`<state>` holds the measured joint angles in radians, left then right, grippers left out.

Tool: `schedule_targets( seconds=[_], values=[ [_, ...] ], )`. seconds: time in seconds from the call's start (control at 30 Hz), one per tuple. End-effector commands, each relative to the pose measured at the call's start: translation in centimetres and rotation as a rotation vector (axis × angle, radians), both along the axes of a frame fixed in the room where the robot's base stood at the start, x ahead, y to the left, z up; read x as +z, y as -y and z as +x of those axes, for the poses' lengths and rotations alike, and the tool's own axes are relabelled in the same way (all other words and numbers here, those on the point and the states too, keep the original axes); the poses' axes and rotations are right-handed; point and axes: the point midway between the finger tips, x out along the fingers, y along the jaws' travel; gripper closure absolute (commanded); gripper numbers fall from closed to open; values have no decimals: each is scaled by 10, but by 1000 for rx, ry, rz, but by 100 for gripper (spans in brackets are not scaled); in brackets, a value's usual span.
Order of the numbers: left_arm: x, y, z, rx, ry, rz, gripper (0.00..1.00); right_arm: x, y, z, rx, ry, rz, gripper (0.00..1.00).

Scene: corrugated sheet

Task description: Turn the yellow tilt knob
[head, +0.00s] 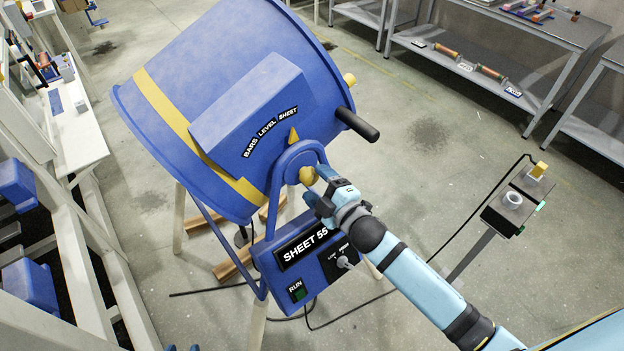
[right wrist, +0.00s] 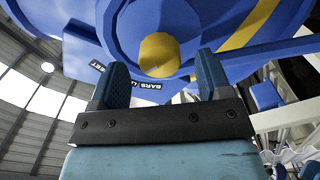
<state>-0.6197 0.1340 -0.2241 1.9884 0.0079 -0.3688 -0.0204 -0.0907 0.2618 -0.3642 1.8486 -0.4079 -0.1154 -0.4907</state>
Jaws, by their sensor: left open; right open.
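The yellow tilt knob (head: 307,175) sits in a blue round housing on the side of the big blue drum (head: 150,130). In the right wrist view the knob (right wrist: 160,55) shows as a rounded yellow face between my fingers. My right gripper (right wrist: 162,70) is open, with one finger on each side of the knob; I cannot tell whether they touch it. In the head view the right gripper (head: 316,187) partly covers the knob. A yellow pointer (head: 293,136) stands below the SHEET end of the BARS, LEVEL, SHEET scale. My left gripper (head: 182,348) shows only its open fingertips at the bottom edge.
A black handle (head: 357,124) sticks out above my right arm. Below is a control box (head: 310,255) marked SHEET 55 with a green RUN button. A small stand (head: 510,210) with a cable is at right. Shelves line both sides; the floor between is mostly free.

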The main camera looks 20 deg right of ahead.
Motion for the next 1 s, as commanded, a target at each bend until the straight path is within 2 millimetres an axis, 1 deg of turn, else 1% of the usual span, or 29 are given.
schedule_targets(
  seconds=[0.03,0.2,0.3,0.43,0.53,0.63,1.0],
  values=[
    [-5,0,0,0,-1,-1,57,-4,4,-12,0,-3,-1,29],
    [-13,3,-1,-5,-4,-5,57,-4,18,-51,0,-3,0,29],
    [-17,5,-1,-8,-6,-7,57,-4,26,-71,0,-4,0,29],
    [-19,7,0,-11,-4,-9,57,-2,33,-91,0,-2,1,29],
    [-20,7,1,-12,-2,-9,57,-1,36,-100,0,-2,0,29],
    [-19,6,1,-12,0,-9,57,-1,38,-105,0,-1,1,29],
    [-19,5,2,-11,2,-6,57,0,39,-106,0,0,1,29]
  ],
)
